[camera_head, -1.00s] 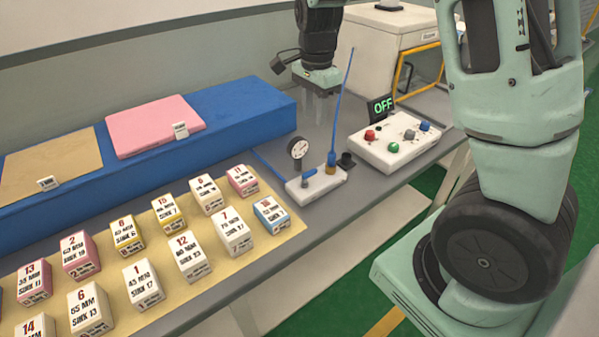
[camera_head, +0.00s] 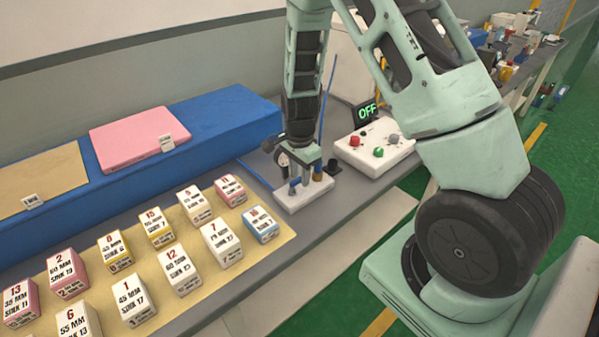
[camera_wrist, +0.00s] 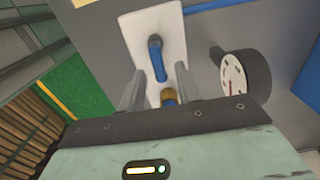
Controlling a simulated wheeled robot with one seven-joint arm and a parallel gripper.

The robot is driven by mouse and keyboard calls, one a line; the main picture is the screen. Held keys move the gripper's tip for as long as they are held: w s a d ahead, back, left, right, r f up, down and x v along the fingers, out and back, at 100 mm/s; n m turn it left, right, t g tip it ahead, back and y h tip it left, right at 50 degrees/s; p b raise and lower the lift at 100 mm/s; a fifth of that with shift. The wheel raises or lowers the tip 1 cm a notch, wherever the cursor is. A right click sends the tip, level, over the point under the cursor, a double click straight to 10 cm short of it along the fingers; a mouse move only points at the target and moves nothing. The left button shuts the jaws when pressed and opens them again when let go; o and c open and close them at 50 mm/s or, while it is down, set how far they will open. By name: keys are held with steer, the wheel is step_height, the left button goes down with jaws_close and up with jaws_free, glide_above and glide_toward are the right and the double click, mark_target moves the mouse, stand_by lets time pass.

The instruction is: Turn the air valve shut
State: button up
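The air valve unit is a white block (camera_head: 297,203) on the grey bench, with a dial gauge, a blue handle and a brass fitting with a blue hose. In the wrist view the white block (camera_wrist: 165,28) carries the blue handle (camera_wrist: 156,58), the brass fitting (camera_wrist: 168,97) and, to the right, the gauge (camera_wrist: 236,76). My gripper (camera_head: 304,178) points down just over the block. Its two fingers (camera_wrist: 159,70) are apart, one on each side of the blue handle's lower end. I cannot tell whether they touch it. In the head view the gripper partly hides the gauge and handle.
Labelled blocks stand on a tan mat (camera_head: 215,283) in front left. A blue mattress block (camera_head: 225,125) with a pink pad (camera_head: 130,140) lies behind.

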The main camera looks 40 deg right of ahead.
mark_target(286, 188)
jaws_close()
stand_by(0.4)
steer(key=n, duration=0.2)
steer(key=w+n, duration=0.1)
steer(key=n, duration=0.1)
steer(key=shift+a+f+b, duration=0.1)
steer(key=shift+a+b, duration=0.05)
steer(key=shift+b, duration=0.2)
steer(key=n, duration=0.3)
steer(key=shift+w+a+n, duration=0.2)
steer(key=shift+w+n, duration=0.1)
steer(key=shift+w, duration=0.05)
steer(key=n, duration=0.3)
steer(key=a+n+b, duration=0.1)
steer(key=n, duration=0.1)
steer(key=shift+w, duration=0.35)
steer(key=n, duration=0.2)
steer(key=a+n, duration=0.1)
steer(key=n, duration=0.2)
steer(key=shift+w, duration=0.1)
steer(key=shift+a+n, duration=0.1)
steer(key=shift+n, duration=0.2)
